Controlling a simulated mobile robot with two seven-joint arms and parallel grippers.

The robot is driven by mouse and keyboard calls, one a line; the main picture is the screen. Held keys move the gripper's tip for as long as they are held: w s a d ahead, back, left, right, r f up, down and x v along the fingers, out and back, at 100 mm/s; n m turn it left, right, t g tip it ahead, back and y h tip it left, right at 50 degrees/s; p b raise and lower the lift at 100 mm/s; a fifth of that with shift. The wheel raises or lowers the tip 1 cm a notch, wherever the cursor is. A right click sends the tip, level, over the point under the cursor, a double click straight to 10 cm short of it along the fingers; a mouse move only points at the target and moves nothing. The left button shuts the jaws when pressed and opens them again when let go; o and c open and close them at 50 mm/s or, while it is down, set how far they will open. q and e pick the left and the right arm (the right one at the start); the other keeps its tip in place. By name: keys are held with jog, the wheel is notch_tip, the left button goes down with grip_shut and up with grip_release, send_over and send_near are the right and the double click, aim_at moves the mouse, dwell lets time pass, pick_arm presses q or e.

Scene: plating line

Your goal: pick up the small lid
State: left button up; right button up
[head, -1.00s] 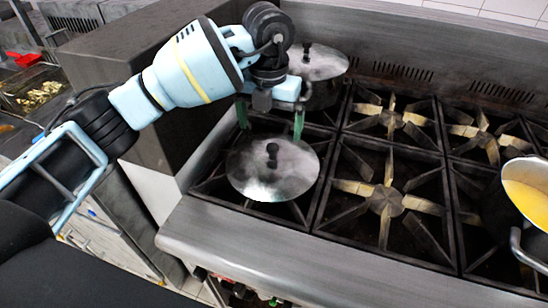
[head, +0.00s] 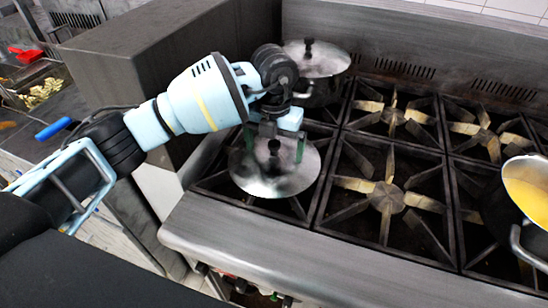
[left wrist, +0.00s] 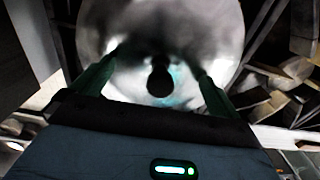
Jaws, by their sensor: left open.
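A round, shiny metal lid (head: 262,182) with a black knob (head: 273,147) lies level over the front-left burner. In the left wrist view, this lid (left wrist: 160,25) fills the upper middle, and its dark knob (left wrist: 160,82) shows between my two fingers. My left gripper (head: 275,150) is open above the lid, with its green fingers on either side of the knob. Whether the fingertips touch the lid, I cannot tell. A second lid (head: 325,60) with a dark knob sits on a pot at the back left. My right gripper is not in view.
The pot (head: 320,92) under the second lid stands close behind my left gripper. Black burner grates (head: 388,198) to the right are empty. A pot with yellow contents (head: 525,190) stands at the right edge. A dark block (head: 165,60) borders the stove's left side.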

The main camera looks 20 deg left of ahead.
aim_at(274, 142)
pick_arm(q)
jog(key=shift+c, duration=0.3)
jog(key=c, duration=1)
jog(key=shift+s+f, duration=0.15)
grip_shut()
jog(key=shift+r, duration=0.55)
jog(key=shift+w+r, duration=0.2)
jog(key=shift+r, duration=1.05)
jog(key=s+d+r, duration=0.2)
jog(key=s+d, duration=0.9)
jog(key=shift+d, duration=0.3)
jog(key=shift+f, duration=0.1)
